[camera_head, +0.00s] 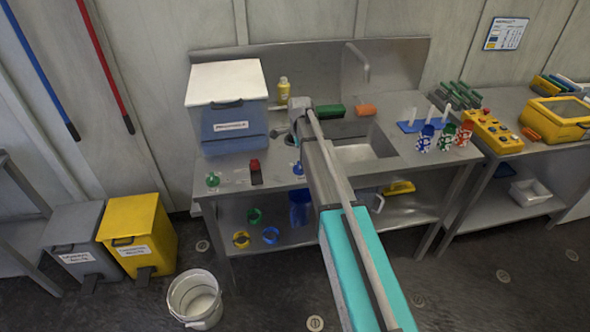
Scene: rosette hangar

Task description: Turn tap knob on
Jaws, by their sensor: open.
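The metal tap spout (357,62) rises behind the sink (362,150) on the steel bench. A small blue knob-like piece (297,168) stands left of the sink, partly beside my arm. A small green piece (212,180) of similar shape stands at the bench's left front. I cannot tell which piece is the tap knob. My arm reaches over the bench from below and covers the sink's left side. My gripper (280,131) is open at the arm's far end, above the bench near the blue-and-white box. It is small and partly hidden, and appears apart from the knob-like pieces.
The blue box with white lid (235,128), a yellow bottle (283,90) and a red-topped dark piece (255,172) share the bench. Patterned cups (445,136) stand right of the sink. Bins (140,235) and a white bucket (195,300) are on the floor at left.

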